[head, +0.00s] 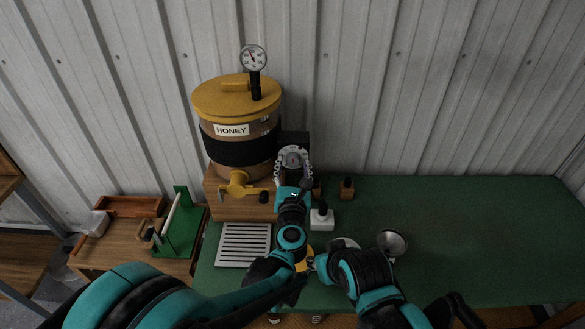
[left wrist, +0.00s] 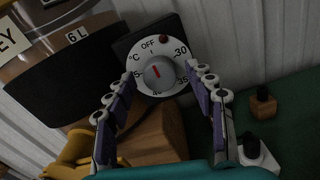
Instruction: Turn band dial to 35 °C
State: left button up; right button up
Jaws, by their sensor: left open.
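The band dial (left wrist: 140,87) is a white face with a grey round knob (left wrist: 168,80) on a dark box beside the honey barrel. The red line on the knob points up toward OFF. My left gripper (head: 293,160) is open in front of the dial box, which it mostly hides in the head view. In the left wrist view its fingers (left wrist: 163,100) are spread to either side of the dial's lower part, apart from the knob. My right gripper (head: 318,263) is mostly hidden low in the head view.
The honey barrel (head: 237,105) with a black band (head: 232,150) and yellow tap (head: 238,186) stands on a wooden block. The green table's right side (head: 480,230) is clear.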

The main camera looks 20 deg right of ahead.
pick_arm(q)
jog(key=shift+c, duration=0.3)
jog(key=c, duration=1.1)
jog(key=shift+m, duration=0.3)
